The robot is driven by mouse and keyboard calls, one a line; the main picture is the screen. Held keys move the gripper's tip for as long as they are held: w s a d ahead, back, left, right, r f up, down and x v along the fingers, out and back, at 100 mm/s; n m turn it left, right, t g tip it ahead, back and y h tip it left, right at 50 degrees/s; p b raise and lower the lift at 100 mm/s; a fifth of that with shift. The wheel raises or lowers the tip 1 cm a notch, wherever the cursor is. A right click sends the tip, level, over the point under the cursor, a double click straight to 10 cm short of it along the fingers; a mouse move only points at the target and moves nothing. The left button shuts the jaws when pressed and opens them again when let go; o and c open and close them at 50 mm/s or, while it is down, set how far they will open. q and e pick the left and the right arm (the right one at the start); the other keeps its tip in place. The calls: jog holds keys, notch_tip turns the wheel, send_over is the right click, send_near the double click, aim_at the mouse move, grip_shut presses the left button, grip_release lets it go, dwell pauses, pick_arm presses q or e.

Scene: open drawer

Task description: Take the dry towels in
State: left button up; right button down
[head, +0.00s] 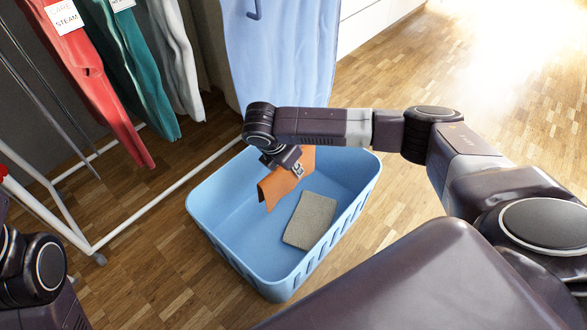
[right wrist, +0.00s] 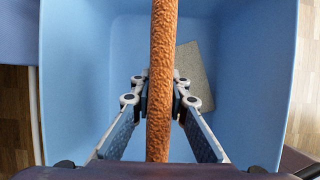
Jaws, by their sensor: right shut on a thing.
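An orange-brown towel (head: 285,177) hangs from my right gripper (head: 297,171) over the blue basket (head: 232,232). In the right wrist view the towel (right wrist: 162,60) is a narrow upright strip, and the fingers of the gripper (right wrist: 160,98) are shut on it from both sides. The towel's lower part is inside the basket's opening. A grey-beige folded towel (head: 310,220) lies flat on the basket floor, and it also shows in the right wrist view (right wrist: 194,66). At the left edge of the head view is part of my left arm; its gripper is out of view.
A white-framed drying rack (head: 165,207) stands left of the basket. A red garment (head: 95,85) with a "STEAM" tag, a teal one (head: 135,75) and a grey-white one (head: 180,60) hang there. A light blue cloth (head: 280,60) hangs behind the basket. Wood floor at right is clear.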

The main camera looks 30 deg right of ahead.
dwell(0.3)
jog(key=c, duration=1.8)
grip_release()
jog(key=v, duration=1.2)
